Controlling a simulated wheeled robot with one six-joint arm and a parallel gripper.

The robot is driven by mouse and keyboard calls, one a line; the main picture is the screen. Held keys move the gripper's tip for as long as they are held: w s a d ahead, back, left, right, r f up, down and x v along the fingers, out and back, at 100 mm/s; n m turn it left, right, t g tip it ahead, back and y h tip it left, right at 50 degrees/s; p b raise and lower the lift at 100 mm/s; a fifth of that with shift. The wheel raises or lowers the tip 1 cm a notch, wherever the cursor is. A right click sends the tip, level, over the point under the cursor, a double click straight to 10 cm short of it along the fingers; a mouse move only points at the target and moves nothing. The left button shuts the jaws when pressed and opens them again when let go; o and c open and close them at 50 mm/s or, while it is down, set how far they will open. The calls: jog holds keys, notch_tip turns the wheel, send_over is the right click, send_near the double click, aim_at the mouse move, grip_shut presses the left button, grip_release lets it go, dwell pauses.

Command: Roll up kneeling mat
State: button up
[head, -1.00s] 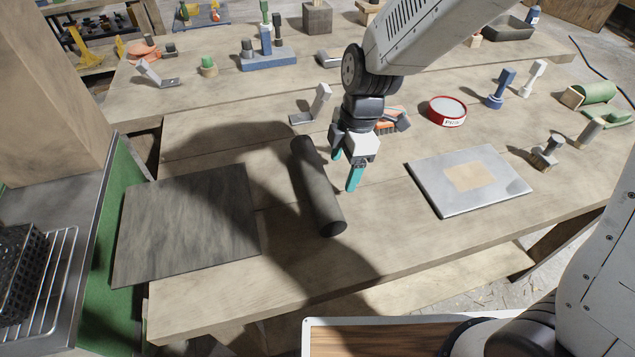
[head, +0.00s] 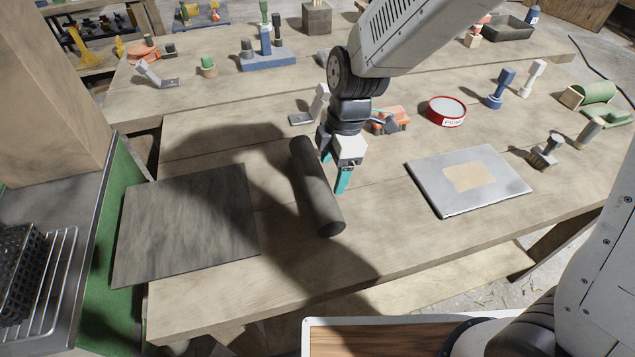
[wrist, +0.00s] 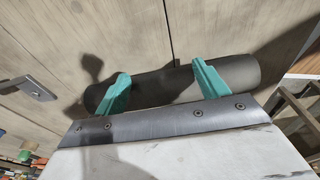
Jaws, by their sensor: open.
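A flat dark grey mat (head: 187,225) lies on the left part of the bench in the head view. A dark rolled cylinder (head: 316,188) lies to its right, with a strip of bare wood between them. My gripper (head: 334,168) is open, just right of the cylinder, with its teal fingers pointing down. In the wrist view the cylinder (wrist: 160,88) runs across behind both fingers of my gripper (wrist: 160,70), and nothing is held between them. I cannot tell whether a finger touches the cylinder.
A grey board with a tan patch (head: 468,178) lies to the right. A red round tin (head: 446,112), an orange-and-grey tool (head: 391,120) and a grey metal bracket (head: 310,112) stand behind. The bench front (head: 230,300) is clear.

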aim_at(319, 170)
jog(key=shift+s+a+f, duration=0.1)
jog(key=shift+s+a, duration=0.05)
jog(key=shift+a, duration=0.3)
jog(key=shift+s+a+f, duration=0.1)
jog(key=shift+s+a, duration=0.05)
jog(key=shift+a, duration=0.3)
jog(key=shift+a+r, duration=0.1)
jog(key=shift+a, duration=0.1)
jog(key=shift+s+a, duration=0.15)
jog(key=shift+a, duration=0.2)
jog(key=shift+s+a, duration=0.35)
jog(key=shift+a, duration=0.8)
jog(key=shift+s+a, duration=0.3)
jog(key=shift+a, duration=0.9)
jog(key=shift+s+a, duration=0.35)
jog(key=shift+a, duration=0.8)
jog(key=shift+a, duration=0.1)
jog(key=shift+s+a, duration=0.35)
jog(key=shift+a, duration=0.9)
jog(key=shift+s+a, duration=0.4)
jog(key=shift+a, duration=0.8)
jog(key=shift+s+a, duration=0.35)
jog(key=shift+a, duration=0.9)
jog(key=shift+a, duration=0.1)
